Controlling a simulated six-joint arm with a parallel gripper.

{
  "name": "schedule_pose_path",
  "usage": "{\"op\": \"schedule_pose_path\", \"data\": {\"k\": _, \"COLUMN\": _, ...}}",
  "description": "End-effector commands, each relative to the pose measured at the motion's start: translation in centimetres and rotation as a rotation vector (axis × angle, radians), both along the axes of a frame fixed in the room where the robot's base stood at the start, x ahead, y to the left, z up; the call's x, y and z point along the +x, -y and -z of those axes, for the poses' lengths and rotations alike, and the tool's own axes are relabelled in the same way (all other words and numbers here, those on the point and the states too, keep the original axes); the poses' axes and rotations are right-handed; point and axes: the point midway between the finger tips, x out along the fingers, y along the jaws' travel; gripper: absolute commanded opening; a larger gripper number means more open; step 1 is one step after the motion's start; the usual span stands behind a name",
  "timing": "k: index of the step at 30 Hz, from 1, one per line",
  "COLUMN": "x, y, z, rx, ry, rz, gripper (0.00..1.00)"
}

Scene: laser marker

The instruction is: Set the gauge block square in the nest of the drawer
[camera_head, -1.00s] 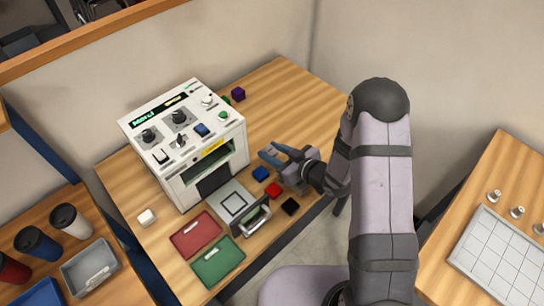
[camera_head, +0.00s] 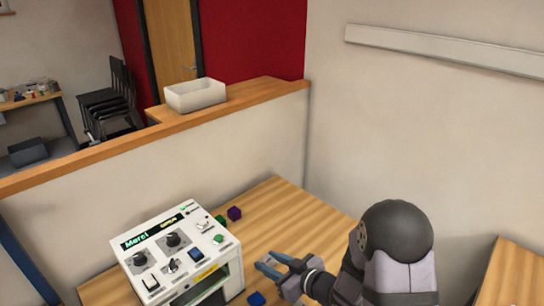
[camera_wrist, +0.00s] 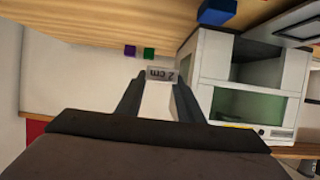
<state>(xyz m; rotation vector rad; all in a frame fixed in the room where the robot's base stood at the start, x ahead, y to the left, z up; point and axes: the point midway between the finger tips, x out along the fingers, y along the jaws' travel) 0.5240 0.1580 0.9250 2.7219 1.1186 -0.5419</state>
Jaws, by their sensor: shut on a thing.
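My gripper (camera_head: 270,263) is to the right of the white laser marker (camera_head: 178,255), above the wooden table. In the wrist view the gripper (camera_wrist: 160,80) is shut on the gauge block (camera_wrist: 162,75), a small grey block marked "2 cm", held at the fingertips. The block is too small to make out in the head view. The head view cuts the drawer off.
A blue cube (camera_head: 256,298) lies on the table near my gripper. A purple cube (camera_head: 234,213) and a green cube (camera_head: 221,221) lie behind the marker's right side. Bare table (camera_head: 285,215) lies behind the gripper. A low partition (camera_head: 160,140) stands at the back.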

Motion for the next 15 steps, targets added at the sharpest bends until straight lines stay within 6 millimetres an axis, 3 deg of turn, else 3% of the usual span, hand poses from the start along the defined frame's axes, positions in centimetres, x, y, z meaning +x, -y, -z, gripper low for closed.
{"op": "schedule_pose_path", "data": {"k": 5, "x": -0.3, "y": 3.2, "z": 0.9, "rx": 0.002, "ry": -0.003, "rz": 0.033, "gripper": 0.1}}
{"op": "schedule_pose_path", "data": {"k": 15, "x": -3.5, "y": 13.6, "z": 3.6, "rx": 0.003, "ry": -0.003, "rz": 0.141, "gripper": 0.1}}
